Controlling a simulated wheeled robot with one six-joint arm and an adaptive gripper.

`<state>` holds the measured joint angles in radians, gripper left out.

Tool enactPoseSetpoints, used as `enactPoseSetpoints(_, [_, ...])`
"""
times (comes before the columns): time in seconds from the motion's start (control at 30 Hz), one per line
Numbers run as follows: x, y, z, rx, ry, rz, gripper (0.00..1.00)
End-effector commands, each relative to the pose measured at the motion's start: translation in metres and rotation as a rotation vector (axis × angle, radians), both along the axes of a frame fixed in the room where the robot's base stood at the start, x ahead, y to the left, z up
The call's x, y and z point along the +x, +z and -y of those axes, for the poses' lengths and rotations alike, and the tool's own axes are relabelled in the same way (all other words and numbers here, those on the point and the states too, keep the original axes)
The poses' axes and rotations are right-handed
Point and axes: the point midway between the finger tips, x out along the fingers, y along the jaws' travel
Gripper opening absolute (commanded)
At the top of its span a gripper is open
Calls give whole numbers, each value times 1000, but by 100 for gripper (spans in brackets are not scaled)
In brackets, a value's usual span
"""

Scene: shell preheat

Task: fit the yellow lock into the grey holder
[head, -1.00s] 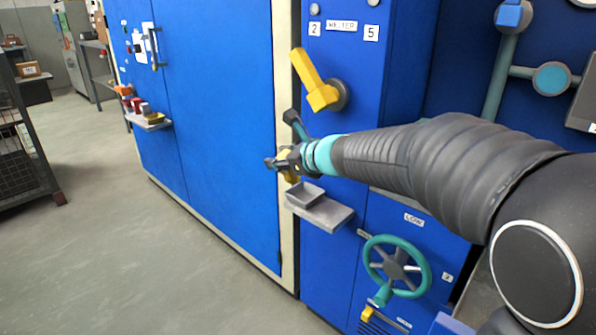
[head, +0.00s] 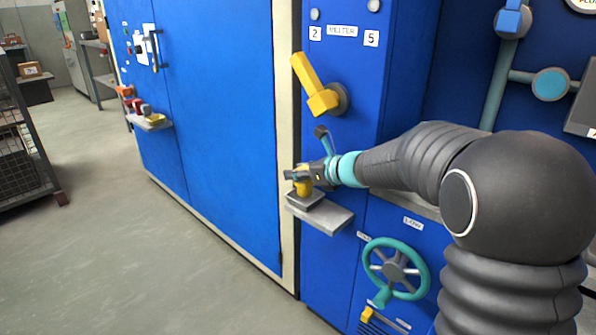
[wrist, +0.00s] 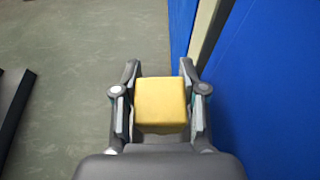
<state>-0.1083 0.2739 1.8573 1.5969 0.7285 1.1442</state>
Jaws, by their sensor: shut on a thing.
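The yellow lock (wrist: 160,102) is a small block held between the two fingers of my gripper (wrist: 157,90) in the wrist view. In the head view my gripper (head: 301,176) is shut on the lock (head: 303,188), just above the grey holder (head: 306,200). The holder is a small grey tray-like box on a grey shelf (head: 330,219) fixed to the blue cabinet. The lock's lower part seems to be at the holder's rim; I cannot tell whether it is inside. The holder is hidden in the wrist view.
A yellow lever (head: 311,82) sticks out above my gripper. A teal handwheel (head: 397,268) is below and right of the shelf. A second shelf (head: 150,124) with small coloured items is on the far left of the blue cabinet. The floor at left is open.

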Motion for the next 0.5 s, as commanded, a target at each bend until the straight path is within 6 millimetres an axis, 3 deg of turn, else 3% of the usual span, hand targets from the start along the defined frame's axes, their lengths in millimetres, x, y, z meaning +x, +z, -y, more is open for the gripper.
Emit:
enactPoseSetpoints(0.17, [1, -15, 0, 12, 1, -16, 5])
enactPoseSetpoints(0.5, [1, -17, 0, 10, 1, -13, 5])
